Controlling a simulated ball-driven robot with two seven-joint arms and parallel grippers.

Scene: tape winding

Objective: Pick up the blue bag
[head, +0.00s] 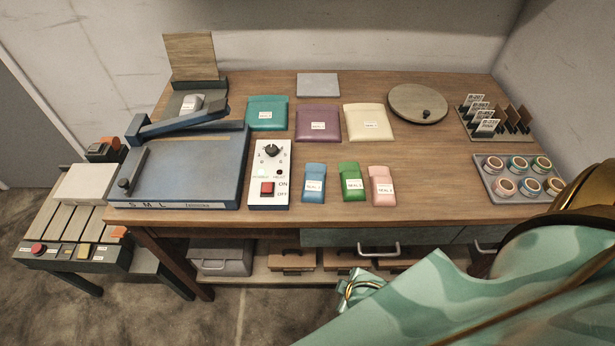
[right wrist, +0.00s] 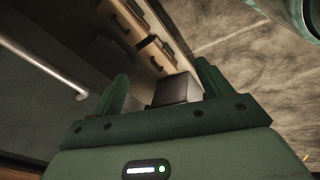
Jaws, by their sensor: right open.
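The blue bag (head: 314,183) is a small pouch with a white label. It lies on the table near the front edge, between the white control box and the green bag (head: 351,181). A pink bag (head: 382,185) lies right of the green one. My right gripper (right wrist: 163,88) shows in the right wrist view with its two green fingers apart and nothing between them. It points toward the shelf under the table, away from the bags. My left gripper is not in view.
Larger teal (head: 267,113), purple (head: 318,123) and cream (head: 368,122) bags lie behind. The control box (head: 269,174) and a blue sealing machine (head: 185,165) stand left. A tray of tape rolls (head: 518,178) sits right. The table right of the pink bag is clear.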

